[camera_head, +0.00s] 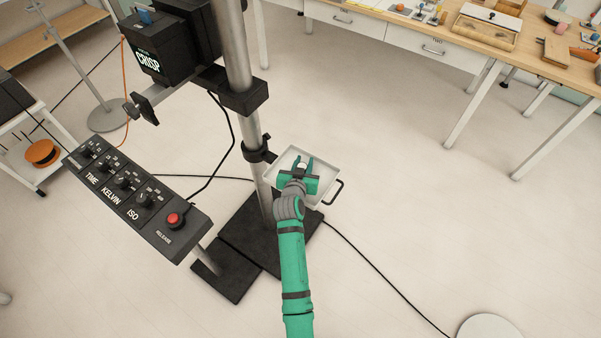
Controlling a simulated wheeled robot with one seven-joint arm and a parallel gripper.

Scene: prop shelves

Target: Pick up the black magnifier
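My gripper (303,162) is green and sits over a shallow pale tray (345,166) beside the metal column. Its two fingers look spread apart, pointing away from me. A small whitish patch shows between the fingers, with a dark bit near the palm; both are too small to identify. I cannot make out a black magnifier for certain. My gripper and wrist hide part of the tray. The tray has a dark handle (334,192) at its right side.
A metal column (238,45) on a black base (268,240) stands left of my arm. A control panel (137,200) with knobs and a red button juts out at left. A wooden table (455,45) with assorted items stands at upper right. Open floor lies right, crossed by a cable.

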